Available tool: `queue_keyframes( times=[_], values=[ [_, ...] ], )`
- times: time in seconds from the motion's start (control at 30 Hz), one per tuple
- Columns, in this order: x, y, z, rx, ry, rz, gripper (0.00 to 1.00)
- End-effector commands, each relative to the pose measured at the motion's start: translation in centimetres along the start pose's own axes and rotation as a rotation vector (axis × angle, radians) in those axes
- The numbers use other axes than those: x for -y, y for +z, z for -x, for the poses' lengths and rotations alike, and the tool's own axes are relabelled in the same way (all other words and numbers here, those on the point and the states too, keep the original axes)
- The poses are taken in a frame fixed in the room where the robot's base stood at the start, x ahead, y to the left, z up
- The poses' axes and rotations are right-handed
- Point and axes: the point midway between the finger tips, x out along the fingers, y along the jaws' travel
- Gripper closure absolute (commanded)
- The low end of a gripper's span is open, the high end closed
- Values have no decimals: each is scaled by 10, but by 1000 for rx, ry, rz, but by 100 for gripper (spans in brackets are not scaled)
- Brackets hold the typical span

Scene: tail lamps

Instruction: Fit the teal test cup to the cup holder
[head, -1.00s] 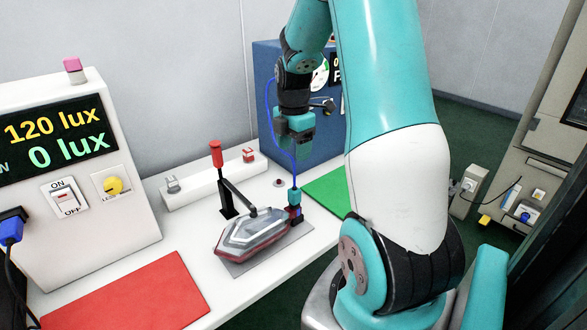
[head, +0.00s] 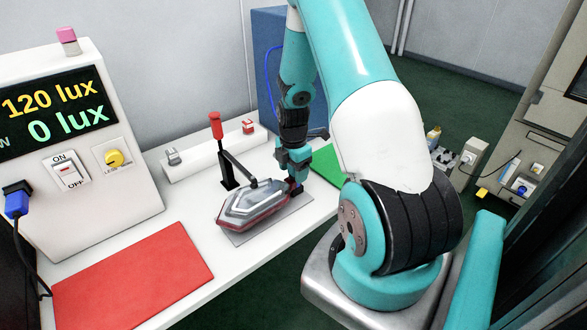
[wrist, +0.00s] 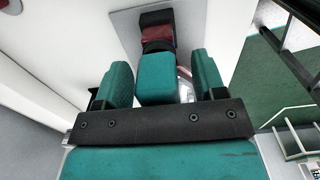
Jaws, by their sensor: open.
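My gripper (head: 295,168) is open and lowered at the right end of the tail lamp (head: 253,205). In the wrist view a teal block, which looks like the test cup (wrist: 155,80), stands between the two spread teal fingers, with a gap visible on its right. A dark and dark-red block (wrist: 158,32), perhaps the cup holder, shows beyond the cup in the wrist view. I cannot tell whether cup and block are fully joined. In the head view my gripper hides most of the cup.
A clamp with a red handle (head: 215,125) reaches over the lamp, which lies on a grey plate (head: 240,238). A red mat (head: 130,282) lies at the front left and a green mat (head: 328,163) at the right. A display cabinet (head: 75,150) stands at the left.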

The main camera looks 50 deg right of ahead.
Motion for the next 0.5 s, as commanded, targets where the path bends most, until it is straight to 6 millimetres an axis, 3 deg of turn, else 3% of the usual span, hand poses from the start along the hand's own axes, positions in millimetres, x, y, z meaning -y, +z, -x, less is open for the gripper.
queue_keyframes(
  times=[0.27,0.5],
  values=[
    [0,0,-2,0,0,0,36],
    [0,0,-2,0,0,0,88]
  ],
)
